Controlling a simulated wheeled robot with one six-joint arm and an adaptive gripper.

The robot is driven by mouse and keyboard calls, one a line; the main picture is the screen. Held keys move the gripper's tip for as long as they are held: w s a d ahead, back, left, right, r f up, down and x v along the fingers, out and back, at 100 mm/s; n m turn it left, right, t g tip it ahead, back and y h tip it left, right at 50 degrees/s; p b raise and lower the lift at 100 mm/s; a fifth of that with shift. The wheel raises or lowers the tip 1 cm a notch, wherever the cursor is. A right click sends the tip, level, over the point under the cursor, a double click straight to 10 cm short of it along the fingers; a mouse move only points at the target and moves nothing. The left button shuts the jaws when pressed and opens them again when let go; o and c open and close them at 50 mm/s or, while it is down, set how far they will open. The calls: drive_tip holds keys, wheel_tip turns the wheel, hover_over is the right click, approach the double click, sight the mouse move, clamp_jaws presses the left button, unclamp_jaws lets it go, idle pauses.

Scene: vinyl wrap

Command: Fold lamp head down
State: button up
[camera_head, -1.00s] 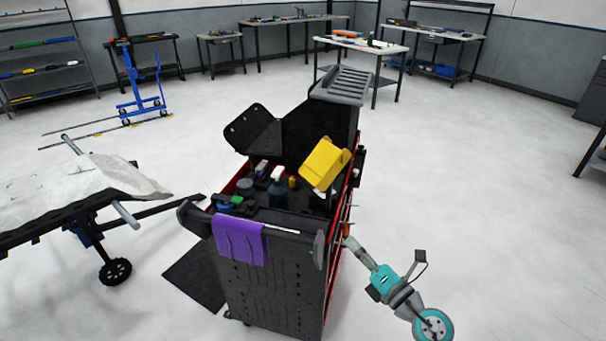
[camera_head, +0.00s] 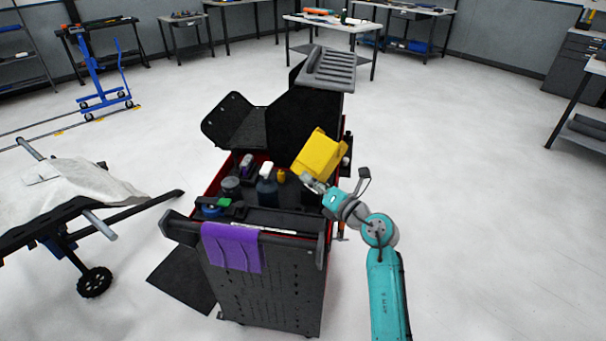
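A yellow box-shaped piece (camera_head: 318,155) sits tilted at the right side of the dark tool cart (camera_head: 265,290). I cannot tell whether it is the lamp head; no other lamp is clear to me. My gripper (camera_head: 308,179) is at the lower left edge of this yellow piece, over the cart's open top. It is too small to tell whether it touches the piece or whether its fingers are open or shut. My teal arm comes up from the lower right.
The cart's top holds a spray bottle (camera_head: 267,184), a purple cloth (camera_head: 232,247) over the front edge and several small items. Black raised panels (camera_head: 238,122) stand behind. A stand with white sheeting (camera_head: 70,185) is at the left. The floor at the right is clear.

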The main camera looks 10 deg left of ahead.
sight(293, 166)
drive_tip(key=shift+x, duration=1.85)
drive_tip(key=shift+c, duration=0.2)
clamp_jaws()
